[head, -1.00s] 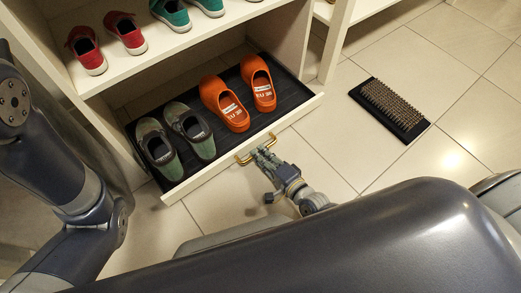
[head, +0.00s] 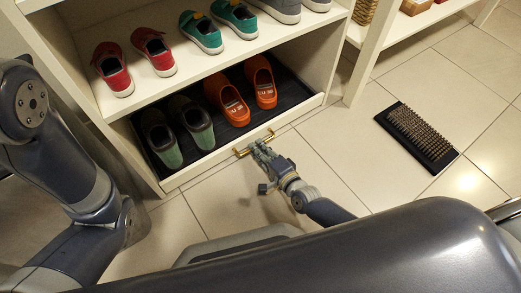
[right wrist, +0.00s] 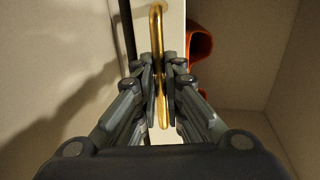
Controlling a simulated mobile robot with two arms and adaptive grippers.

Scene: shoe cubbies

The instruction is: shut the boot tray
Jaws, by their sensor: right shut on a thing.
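The boot tray (head: 215,154) is a low pull-out with a cream front, a black ribbed mat and a brass handle (head: 242,152). It sits at the bottom of the cubby, with its front edge a little out from the shelf above. It holds green-grey shoes (head: 196,124) and orange clogs (head: 264,84). My right gripper (head: 261,148) is at the handle. In the right wrist view its fingers (right wrist: 161,85) are shut on the brass bar (right wrist: 157,35). My left arm shows at the left, but its gripper is out of view.
A black boot brush mat (head: 418,136) lies on the tiled floor to the right. Red and teal shoes (head: 203,33) stand on the shelf above the tray. A cubby upright (head: 368,55) stands right of the tray. The floor in front is clear.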

